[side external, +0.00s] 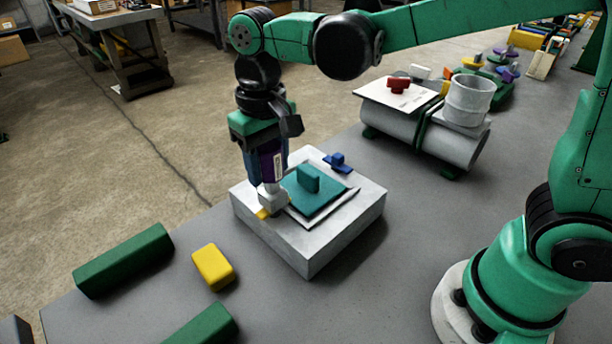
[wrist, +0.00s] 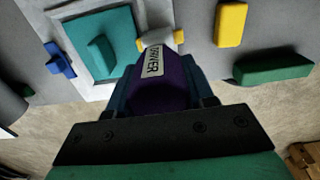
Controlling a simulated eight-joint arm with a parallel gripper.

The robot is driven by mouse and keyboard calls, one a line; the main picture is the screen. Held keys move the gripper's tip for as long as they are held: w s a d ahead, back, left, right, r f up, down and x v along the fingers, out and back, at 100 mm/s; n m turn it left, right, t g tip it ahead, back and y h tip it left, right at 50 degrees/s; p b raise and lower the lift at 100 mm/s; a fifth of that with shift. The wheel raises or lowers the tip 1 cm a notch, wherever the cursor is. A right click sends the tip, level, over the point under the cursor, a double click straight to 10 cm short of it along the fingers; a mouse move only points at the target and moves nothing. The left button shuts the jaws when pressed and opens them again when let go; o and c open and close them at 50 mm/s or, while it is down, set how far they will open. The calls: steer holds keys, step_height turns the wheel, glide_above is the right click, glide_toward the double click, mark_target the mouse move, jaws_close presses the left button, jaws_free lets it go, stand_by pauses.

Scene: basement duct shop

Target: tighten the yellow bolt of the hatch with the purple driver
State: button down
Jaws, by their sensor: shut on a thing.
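My gripper (side external: 265,168) is shut on the purple driver (side external: 266,165), which stands about upright. In the wrist view the driver (wrist: 165,82) carries a white label. Its pale lower end (side external: 271,196) is over the yellow bolt (side external: 263,213) at the near left edge of the hatch. The bolt is mostly hidden by it; I cannot tell whether they are fully engaged. The teal hatch (side external: 325,200) with a raised handle lies on a pale block (side external: 340,238). A blue bolt (side external: 338,162) is on the hatch's far side and also shows in the wrist view (wrist: 60,62).
A yellow block (side external: 213,267) and two green blocks (side external: 125,260) lie left and in front of the pale block. A grey duct (side external: 425,135) with a white cup (side external: 468,100) and a plate holding a red piece (side external: 398,84) stands behind right. Bench between is clear.

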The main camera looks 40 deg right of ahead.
steer(key=shift+r, duration=2.5)
